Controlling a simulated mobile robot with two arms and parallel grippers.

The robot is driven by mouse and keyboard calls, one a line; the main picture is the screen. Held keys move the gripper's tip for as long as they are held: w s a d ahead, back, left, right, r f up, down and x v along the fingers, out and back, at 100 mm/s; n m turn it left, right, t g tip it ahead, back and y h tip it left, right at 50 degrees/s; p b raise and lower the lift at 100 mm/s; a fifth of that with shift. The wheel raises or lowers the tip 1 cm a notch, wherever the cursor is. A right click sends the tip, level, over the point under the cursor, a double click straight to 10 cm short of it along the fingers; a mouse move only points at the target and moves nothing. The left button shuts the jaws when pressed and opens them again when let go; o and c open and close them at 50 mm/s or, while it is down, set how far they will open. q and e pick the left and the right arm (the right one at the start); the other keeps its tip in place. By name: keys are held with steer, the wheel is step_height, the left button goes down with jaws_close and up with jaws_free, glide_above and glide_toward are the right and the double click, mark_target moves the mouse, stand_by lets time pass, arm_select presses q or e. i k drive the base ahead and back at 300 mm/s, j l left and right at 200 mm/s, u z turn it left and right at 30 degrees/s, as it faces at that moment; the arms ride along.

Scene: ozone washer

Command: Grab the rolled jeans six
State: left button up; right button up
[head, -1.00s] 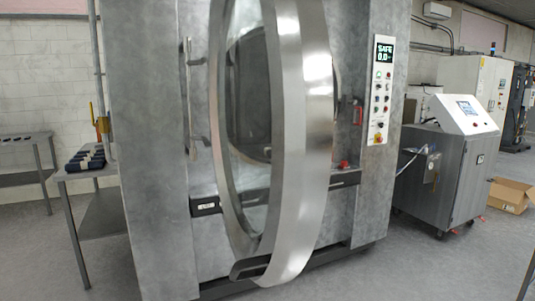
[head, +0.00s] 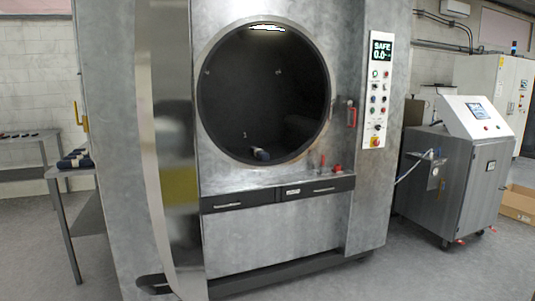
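Several dark blue rolled jeans (head: 76,160) lie on a grey metal table at the left, partly hidden by the washer's side. A small dark blue and pale bundle, which looks like rolled jeans (head: 261,154), sits at the bottom of the dark drum. I cannot tell which roll is number six. The large grey washer (head: 275,230) stands in the middle with its round opening uncovered. Its metal door (head: 168,150) is swung open to the left. Neither of my grippers shows in the head view.
The left table (head: 62,172) stands beside the washer, with another table (head: 22,172) holding small dark items behind it. A grey control cart (head: 455,180) and a cardboard box (head: 518,203) are at the right. The floor in front right is clear.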

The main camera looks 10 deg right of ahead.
mark_target(259, 153)
steer(key=i+l+u, duration=0.1)
steer(key=l, duration=0.25)
steer(key=i+l+u, duration=0.15)
steer(key=l, duration=0.25)
steer(key=i+l+u, duration=0.1)
steer(key=l, duration=0.3)
steer(key=i+l+u, duration=0.15)
steer(key=l, duration=0.3)
steer(key=i+l+u, duration=0.1)
steer(key=l, duration=0.3)
steer(key=i, duration=0.05)
